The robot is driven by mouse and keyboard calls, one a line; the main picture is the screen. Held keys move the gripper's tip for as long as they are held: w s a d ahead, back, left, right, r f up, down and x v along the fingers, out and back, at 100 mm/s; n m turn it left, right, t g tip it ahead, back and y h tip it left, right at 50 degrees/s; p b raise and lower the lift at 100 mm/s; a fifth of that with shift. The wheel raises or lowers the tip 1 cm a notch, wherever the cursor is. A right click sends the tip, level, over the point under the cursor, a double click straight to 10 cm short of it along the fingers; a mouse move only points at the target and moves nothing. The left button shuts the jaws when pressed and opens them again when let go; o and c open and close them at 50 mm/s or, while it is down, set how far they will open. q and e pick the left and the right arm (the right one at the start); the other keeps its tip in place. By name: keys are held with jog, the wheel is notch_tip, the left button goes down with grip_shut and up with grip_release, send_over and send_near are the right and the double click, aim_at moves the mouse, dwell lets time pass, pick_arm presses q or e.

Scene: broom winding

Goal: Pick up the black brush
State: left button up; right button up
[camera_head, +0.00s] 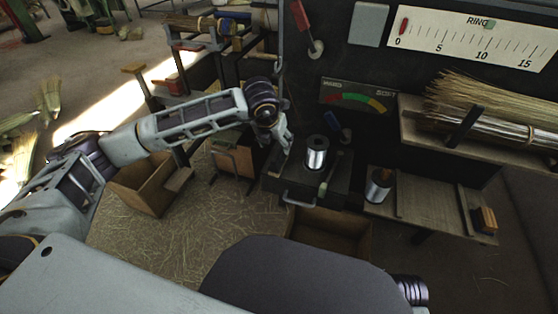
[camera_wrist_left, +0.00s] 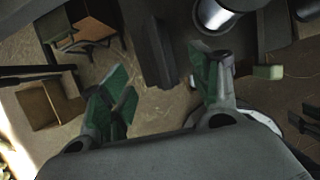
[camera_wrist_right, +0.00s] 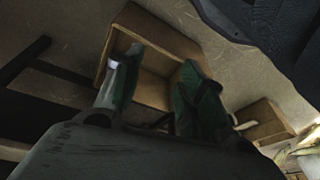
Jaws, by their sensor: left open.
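I cannot clearly make out a black brush. A small block with a brown face and a dark side (camera_head: 485,220) sits at the right end of the low wooden shelf; I cannot tell whether it is a brush. My left gripper (camera_head: 283,141) is open beside the left edge of the black machine (camera_head: 270,185). In the left wrist view its fingers (camera_wrist_left: 162,74) are spread and empty, with a long dark bar (camera_wrist_left: 159,45) beyond them. My right gripper (camera_wrist_right: 158,84) is open and empty above a wooden box (camera_wrist_right: 150,90); it is out of the head view.
A metal wire spool (camera_head: 316,155) stands on the black machine. Another spool (camera_head: 377,185) stands on the low shelf (camera_head: 435,205). Broom straw (camera_head: 490,100) lies on the upper right shelf. A wooden box (camera_head: 145,187) stands on the straw-strewn floor (camera_head: 170,245).

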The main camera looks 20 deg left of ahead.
aim_at(279, 152)
pick_arm(q)
jog(key=b+x, duration=0.1)
jog(key=x, duration=0.5)
jog(key=shift+f, duration=0.25)
jog(key=shift+w+f, duration=0.15)
jog(key=shift+f, duration=0.1)
pick_arm(e)
notch_tip(279, 152, up, 2)
jog(key=shift+a+r, duration=0.1)
jog(key=shift+a, duration=0.05)
